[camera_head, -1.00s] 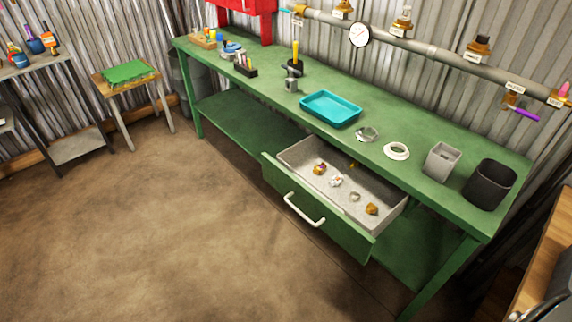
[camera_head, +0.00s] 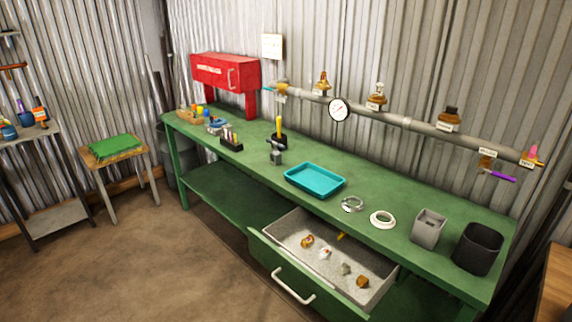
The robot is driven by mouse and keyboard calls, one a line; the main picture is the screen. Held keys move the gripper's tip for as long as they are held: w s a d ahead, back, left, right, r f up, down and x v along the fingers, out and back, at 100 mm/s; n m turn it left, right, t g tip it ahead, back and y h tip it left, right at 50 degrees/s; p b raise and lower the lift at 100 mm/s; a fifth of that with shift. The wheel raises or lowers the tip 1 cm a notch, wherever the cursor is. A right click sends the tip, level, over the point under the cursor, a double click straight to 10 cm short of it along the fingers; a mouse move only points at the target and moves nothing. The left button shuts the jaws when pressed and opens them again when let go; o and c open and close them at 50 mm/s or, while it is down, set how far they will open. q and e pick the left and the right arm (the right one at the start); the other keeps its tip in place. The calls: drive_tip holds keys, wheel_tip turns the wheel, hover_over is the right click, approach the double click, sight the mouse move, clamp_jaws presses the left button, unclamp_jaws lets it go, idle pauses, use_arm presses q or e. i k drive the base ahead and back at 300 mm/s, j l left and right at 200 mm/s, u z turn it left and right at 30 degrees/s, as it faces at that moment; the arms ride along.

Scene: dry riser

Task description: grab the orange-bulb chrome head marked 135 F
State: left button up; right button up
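The green workbench's drawer (camera_head: 281,284) is pulled open. Several small sprinkler heads lie apart on its grey floor: a brass one with a reddish part (camera_head: 307,241), a pale one with a red spot (camera_head: 325,253), a grey metallic one (camera_head: 346,269) and a brown-gold one (camera_head: 362,282). A small yellow piece (camera_head: 341,236) is near the drawer's back edge. The bulb colours and any 135 F marking are too small to read, so I cannot tell which head is the orange-bulb chrome one. Neither of my grippers is in view.
On the green bench (camera_head: 400,212) stand a teal tray (camera_head: 315,181), a white tape roll (camera_head: 382,219), a grey square holder (camera_head: 428,228) and a black bin (camera_head: 478,248). A pipe with a gauge (camera_head: 339,110) and tagged heads runs above. Floor (camera_head: 150,260) before the drawer is clear.

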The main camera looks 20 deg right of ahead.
sight(322, 255)
drive_tip(key=l+z, duration=0.2)
drive_tip(key=z, duration=0.2)
drive_tip(key=i+l+z, duration=0.1)
drive_tip(key=z, duration=0.25)
drive_tip(key=i+z, duration=0.1)
drive_tip(key=j, duration=0.05)
